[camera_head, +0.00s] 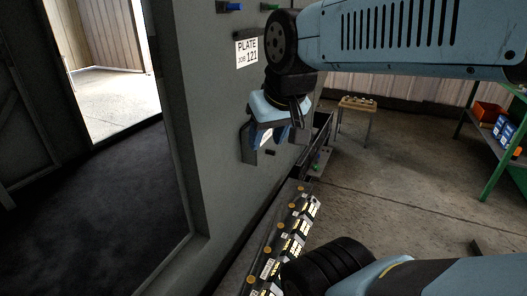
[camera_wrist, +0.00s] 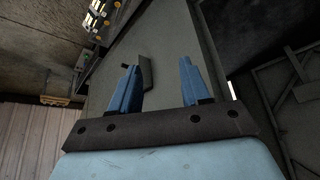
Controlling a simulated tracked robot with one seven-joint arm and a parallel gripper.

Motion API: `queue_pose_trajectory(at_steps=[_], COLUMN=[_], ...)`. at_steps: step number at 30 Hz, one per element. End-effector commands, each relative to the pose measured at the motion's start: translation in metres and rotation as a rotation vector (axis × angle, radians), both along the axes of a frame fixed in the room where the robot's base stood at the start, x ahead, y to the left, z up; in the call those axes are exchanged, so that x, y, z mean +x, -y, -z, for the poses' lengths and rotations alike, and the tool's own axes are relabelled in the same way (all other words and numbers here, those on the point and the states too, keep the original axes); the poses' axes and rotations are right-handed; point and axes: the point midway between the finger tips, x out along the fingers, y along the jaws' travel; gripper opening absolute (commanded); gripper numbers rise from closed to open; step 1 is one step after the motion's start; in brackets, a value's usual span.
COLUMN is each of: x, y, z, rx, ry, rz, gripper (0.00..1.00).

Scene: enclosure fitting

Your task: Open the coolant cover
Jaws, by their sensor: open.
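My gripper (camera_head: 272,140) is in front of the grey enclosure wall (camera_head: 222,135), below a white sign reading PLATE JOB 121. I cannot tell for sure that this is the coolant cover.
A ledge with a row of labelled parts (camera_head: 284,245) runs along the wall's foot; it also shows in the wrist view (camera_wrist: 98,18). A small table (camera_head: 358,104) and a green shelf (camera_head: 494,150) with bins stand at right. An opening lies at left.

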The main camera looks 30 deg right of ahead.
Motion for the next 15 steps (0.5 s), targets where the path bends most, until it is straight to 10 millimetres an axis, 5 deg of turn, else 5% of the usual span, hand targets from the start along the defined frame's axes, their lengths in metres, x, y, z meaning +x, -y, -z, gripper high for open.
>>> queue_pose_trajectory(at_steps=[15], x=[0.066], y=[0.002], z=[0.054], rx=[0.342], ry=[-0.356], rz=[0.301], gripper=[0.47])
